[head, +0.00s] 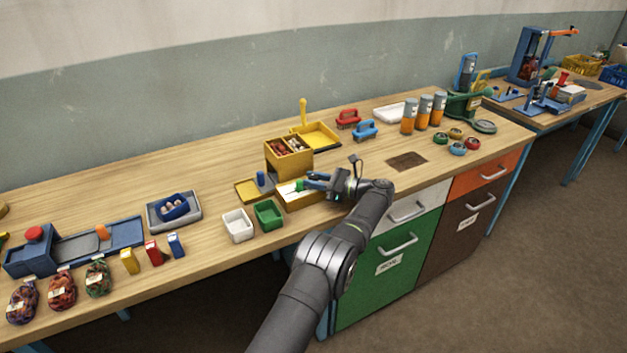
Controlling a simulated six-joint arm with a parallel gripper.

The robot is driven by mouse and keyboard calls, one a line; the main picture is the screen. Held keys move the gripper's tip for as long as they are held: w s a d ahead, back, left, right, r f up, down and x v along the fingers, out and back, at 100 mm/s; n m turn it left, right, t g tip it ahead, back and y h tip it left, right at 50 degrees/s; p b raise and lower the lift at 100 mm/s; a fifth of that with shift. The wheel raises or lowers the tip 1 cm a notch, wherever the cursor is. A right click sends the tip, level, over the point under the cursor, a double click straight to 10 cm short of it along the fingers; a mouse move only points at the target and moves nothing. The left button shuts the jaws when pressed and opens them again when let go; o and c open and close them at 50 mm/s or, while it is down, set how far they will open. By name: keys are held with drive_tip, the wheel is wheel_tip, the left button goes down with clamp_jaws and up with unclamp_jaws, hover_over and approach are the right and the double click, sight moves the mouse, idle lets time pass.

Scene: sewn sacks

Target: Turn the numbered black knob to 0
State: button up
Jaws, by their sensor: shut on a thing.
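My gripper (305,186) reaches in from the right, low over a shallow yellow box (303,203) near the front edge of the bench. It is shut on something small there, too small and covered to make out. The numbered black knob cannot be picked out; neither its numbers nor its pointer show. A taller yellow bin (290,168) with reddish and pale contents stands just behind the gripper. A flat yellow tray (250,190) with a small blue piece lies to the left.
White (237,226) and green (268,216) tubs stand close in front on the left. Orange-grey cylinders (408,116) stand at the right. The bench between the dustpan and the dark inset panel (406,161) is mostly free.

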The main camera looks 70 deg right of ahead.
drive_tip(key=o, duration=0.7)
drive_tip(key=shift+c, duration=0.2)
drive_tip(key=shift+m+h, duration=0.8)
drive_tip(key=shift+h, duration=0.5)
drive_tip(key=shift+m+g+h, duration=0.55)
drive_tip(key=shift+m+h, duration=0.35)
drive_tip(key=shift+h, duration=0.4)
drive_tip(key=shift+m+g+h, duration=0.55)
drive_tip(key=shift+m+h, duration=0.35)
drive_tip(key=shift+h, duration=0.4)
drive_tip(key=v, duration=1.7)
drive_tip(key=d+n+t+y, duration=0.2)
drive_tip(key=d+n+y, duration=0.2)
drive_tip(key=d+y, duration=0.1)
drive_tip(key=shift+w+d+y, duration=0.2)
drive_tip(key=shift+d+y, duration=0.2)
drive_tip(key=shift+d, duration=0.3)
drive_tip(key=shift+w+y, duration=0.15)
drive_tip(key=shift+y, duration=0.25)
